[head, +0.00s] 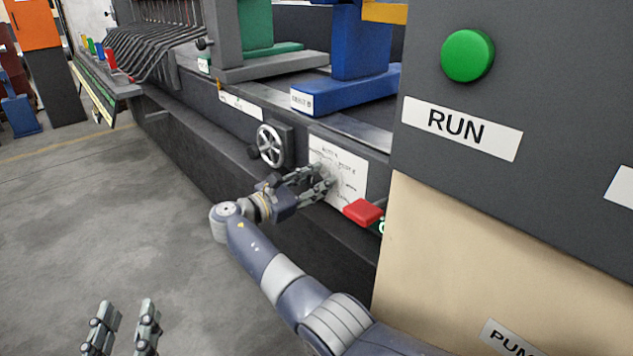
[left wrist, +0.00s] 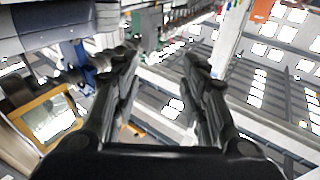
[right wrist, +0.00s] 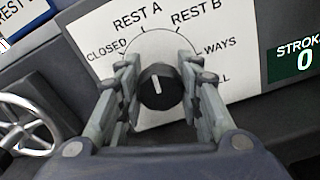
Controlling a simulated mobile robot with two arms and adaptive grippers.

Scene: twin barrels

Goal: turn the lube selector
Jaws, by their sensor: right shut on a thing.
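The lube selector is a black round knob (right wrist: 160,87) with a white pointer line, on a white label plate (right wrist: 100,45) in the right wrist view. The plate reads CLOSED, REST A, REST B, WAYS and a partly hidden last word. In the head view the fingers hide the knob. My left gripper (head: 122,325) is open and empty, low over the floor.
A spoked handwheel (head: 270,146) is left of the plate. A red block (head: 362,212) sits to its lower right, by the green STROKE display (right wrist: 293,60). A dark panel with a green RUN button (head: 467,55) stands at right. Open floor (head: 100,220) lies left.

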